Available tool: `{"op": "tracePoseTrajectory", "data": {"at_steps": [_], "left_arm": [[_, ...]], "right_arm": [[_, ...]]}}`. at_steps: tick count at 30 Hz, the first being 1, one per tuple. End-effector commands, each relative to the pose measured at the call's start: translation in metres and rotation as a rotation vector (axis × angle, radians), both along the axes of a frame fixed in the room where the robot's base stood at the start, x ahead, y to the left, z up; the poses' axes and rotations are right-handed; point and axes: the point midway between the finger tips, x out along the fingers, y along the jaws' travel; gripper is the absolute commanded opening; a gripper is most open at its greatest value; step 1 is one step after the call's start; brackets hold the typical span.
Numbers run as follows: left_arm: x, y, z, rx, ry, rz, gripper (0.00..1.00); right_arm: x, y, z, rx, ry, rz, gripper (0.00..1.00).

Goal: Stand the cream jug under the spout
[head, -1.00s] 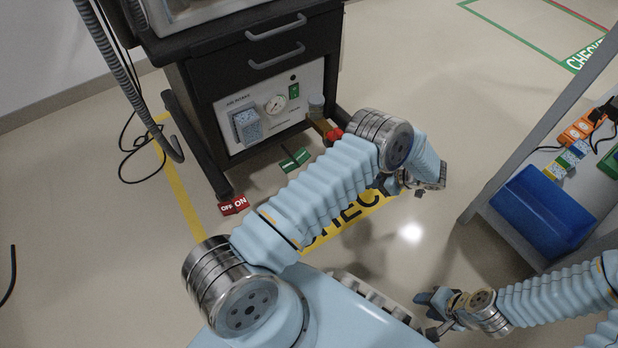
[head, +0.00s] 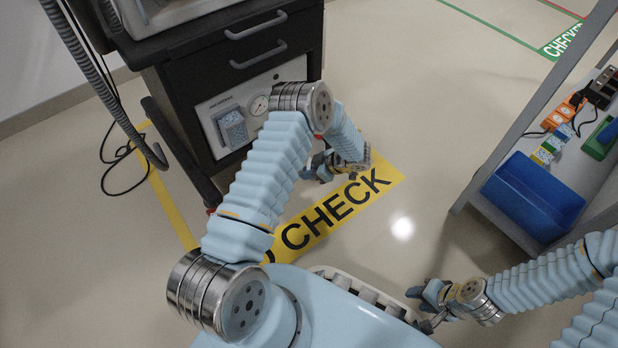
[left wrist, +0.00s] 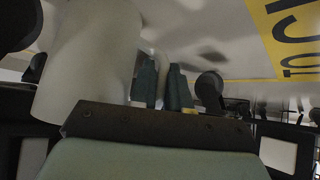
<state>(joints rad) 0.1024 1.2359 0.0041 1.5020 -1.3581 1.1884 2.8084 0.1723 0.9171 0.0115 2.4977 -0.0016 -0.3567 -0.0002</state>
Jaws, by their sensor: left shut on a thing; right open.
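A large smooth cream cylinder, which looks like the cream jug (left wrist: 90,60), fills the left of the left wrist view, close beside my left fingers. My left gripper (left wrist: 163,88) is shut on a pale strip of it, perhaps the handle. In the head view my left gripper (head: 314,170) is low in front of the black cart, above the floor. The jug cannot be made out there. No spout is visible; my left arm covers the lower right of the cart front. My right gripper (head: 424,308) is open and empty near my base.
The black cart (head: 225,65) has drawers and a panel with a gauge (head: 259,105) and a speckled block (head: 233,129). A hose (head: 100,90) hangs at its left. A blue bin (head: 532,198) stands on a grey shelf at right. Floor between is clear.

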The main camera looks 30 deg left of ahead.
Motion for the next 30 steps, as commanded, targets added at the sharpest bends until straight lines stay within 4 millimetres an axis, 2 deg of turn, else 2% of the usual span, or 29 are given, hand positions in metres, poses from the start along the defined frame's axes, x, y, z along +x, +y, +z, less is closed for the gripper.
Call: {"op": "tracePoseTrajectory", "data": {"at_steps": [6,12,13,18,26,30], "left_arm": [[-0.001,0.0,-0.032,0.0,0.003,0.0,0.0],[0.0,0.0,-0.034,0.0,0.001,-0.001,0.0],[0.0,-0.001,-0.034,-0.001,0.0,-0.001,0.18],[0.0,-0.001,-0.034,0.0,0.001,-0.001,0.42],[0.0,-0.001,-0.033,0.0,0.001,-0.001,0.42],[0.002,-0.009,-0.023,0.0,-0.001,-0.002,0.42]], "right_arm": [[0.0,0.0,-0.011,0.0,-0.002,-0.001,0.43],[0.0,0.0,-0.01,0.0,-0.002,-0.002,0.43],[0.0,0.0,-0.01,0.0,-0.002,-0.002,0.43],[0.001,0.0,-0.01,0.0,-0.003,-0.001,0.43],[0.0,0.0,-0.009,0.0,-0.003,-0.001,0.43],[0.0,0.0,-0.006,0.0,-0.002,-0.001,0.43]]}}
